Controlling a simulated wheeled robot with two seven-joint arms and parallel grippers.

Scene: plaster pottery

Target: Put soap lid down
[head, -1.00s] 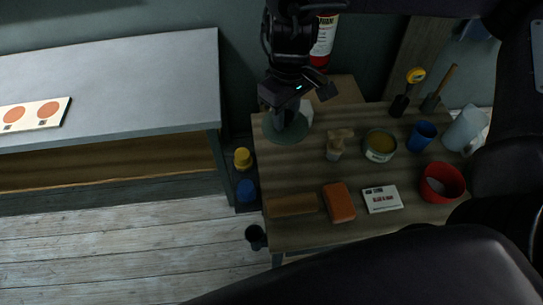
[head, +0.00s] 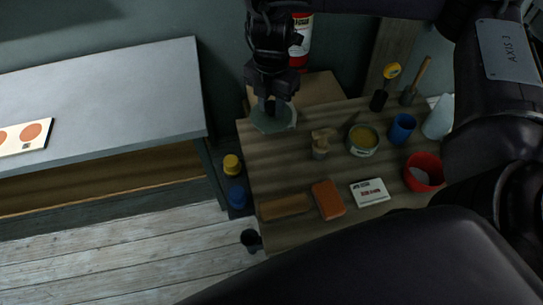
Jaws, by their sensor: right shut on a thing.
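The soap lid (head: 288,124) is a grey-green disc at the back left corner of the wooden table (head: 290,180). My right gripper (head: 271,112) comes down from above and is shut on it. The lid looks level and low over the tabletop; I cannot tell whether it touches the wood. The open soap tin (head: 363,141), with yellow soap inside, stands to the right of the lid, behind the middle of the table. My left gripper is not in view.
A brush (head: 320,146) stands between lid and tin. A blue cup (head: 402,128) and red bowl (head: 424,171) are at the right. An orange block (head: 328,199), a brown block (head: 285,206) and a white box (head: 369,192) lie in front. Bare wood lies left of the brush.

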